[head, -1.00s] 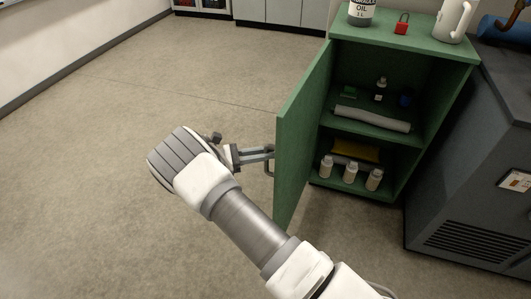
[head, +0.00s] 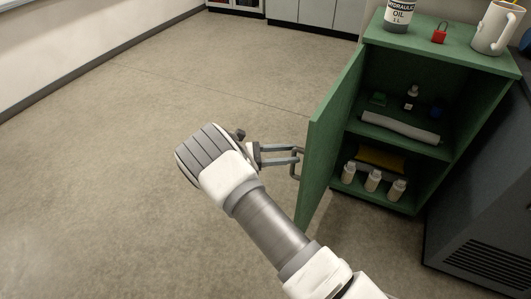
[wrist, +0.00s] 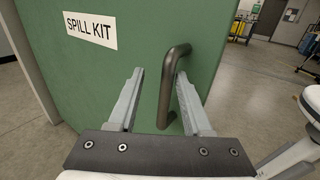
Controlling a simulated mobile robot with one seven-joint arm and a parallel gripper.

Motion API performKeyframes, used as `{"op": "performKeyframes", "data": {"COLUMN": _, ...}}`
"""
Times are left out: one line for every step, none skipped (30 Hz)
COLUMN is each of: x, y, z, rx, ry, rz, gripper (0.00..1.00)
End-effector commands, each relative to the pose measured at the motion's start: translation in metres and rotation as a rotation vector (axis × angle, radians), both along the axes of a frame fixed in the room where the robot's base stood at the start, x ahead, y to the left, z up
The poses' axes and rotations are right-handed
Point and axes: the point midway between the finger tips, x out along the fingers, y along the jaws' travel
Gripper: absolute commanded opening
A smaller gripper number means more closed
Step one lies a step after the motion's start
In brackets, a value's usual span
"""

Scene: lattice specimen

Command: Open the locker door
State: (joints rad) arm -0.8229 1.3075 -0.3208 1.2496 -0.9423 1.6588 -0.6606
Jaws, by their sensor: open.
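The green locker (head: 400,180) stands at the right in the head view. Its door (head: 330,142) is swung wide open to the left, showing the shelves inside. In the wrist view the door's outer face (wrist: 110,75) carries a "SPILL KIT" label (wrist: 90,30). A dark bar handle (wrist: 167,85) sits near the door's edge. My gripper (head: 292,153) is at the handle on the outer side of the door. In the wrist view my gripper (wrist: 160,95) is open, with one finger on each side of the handle and a gap at the left finger.
Inside the locker are several white bottles (head: 372,181), a grey roll (head: 400,128) and a yellow item (head: 380,159). A dark grey cabinet (head: 480,205) is at the right. The floor at left is clear.

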Motion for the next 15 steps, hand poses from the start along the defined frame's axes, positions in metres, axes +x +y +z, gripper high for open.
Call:
{"op": "performKeyframes", "data": {"x": -0.001, "y": 0.008, "z": 0.000, "rx": 0.001, "ry": 0.000, "rz": 0.003, "gripper": 0.50}}
{"op": "performKeyframes", "data": {"x": -0.002, "y": 0.013, "z": 0.000, "rx": 0.001, "ry": 0.000, "rz": 0.003, "gripper": 0.50}}
{"op": "performKeyframes", "data": {"x": -0.004, "y": 0.020, "z": 0.000, "rx": 0.002, "ry": 0.000, "rz": 0.003, "gripper": 0.50}}
{"op": "performKeyframes", "data": {"x": -0.005, "y": 0.026, "z": 0.000, "rx": 0.002, "ry": -0.001, "rz": 0.002, "gripper": 0.50}}
{"op": "performKeyframes", "data": {"x": -0.005, "y": 0.032, "z": 0.000, "rx": 0.001, "ry": -0.002, "rz": 0.003, "gripper": 0.50}}
{"op": "performKeyframes", "data": {"x": -0.007, "y": 0.040, "z": 0.000, "rx": 0.000, "ry": -0.001, "rz": 0.003, "gripper": 0.50}}
{"op": "performKeyframes", "data": {"x": -0.008, "y": 0.047, "z": 0.000, "rx": 0.001, "ry": -0.001, "rz": 0.004, "gripper": 0.50}}
{"op": "performKeyframes", "data": {"x": -0.009, "y": 0.054, "z": 0.000, "rx": 0.002, "ry": -0.001, "rz": 0.004, "gripper": 0.50}}
{"op": "performKeyframes", "data": {"x": -0.010, "y": 0.061, "z": -0.001, "rx": 0.001, "ry": -0.002, "rz": 0.002, "gripper": 0.50}}
{"op": "performKeyframes", "data": {"x": -0.011, "y": 0.066, "z": -0.001, "rx": 0.001, "ry": -0.001, "rz": 0.002, "gripper": 0.50}}
{"op": "performKeyframes", "data": {"x": -0.012, "y": 0.072, "z": -0.001, "rx": 0.001, "ry": -0.001, "rz": 0.002, "gripper": 0.50}}
{"op": "performKeyframes", "data": {"x": -0.014, "y": 0.080, "z": -0.001, "rx": 0.002, "ry": -0.002, "rz": 0.002, "gripper": 0.50}}
{"op": "performKeyframes", "data": {"x": -0.015, "y": 0.084, "z": -0.001, "rx": 0.001, "ry": -0.001, "rz": 0.001, "gripper": 0.50}}
{"op": "performKeyframes", "data": {"x": -0.015, "y": 0.089, "z": -0.002, "rx": 0.001, "ry": -0.001, "rz": 0.002, "gripper": 0.50}}
{"op": "performKeyframes", "data": {"x": -0.016, "y": 0.096, "z": -0.001, "rx": 0.001, "ry": -0.002, "rz": 0.002, "gripper": 0.50}}
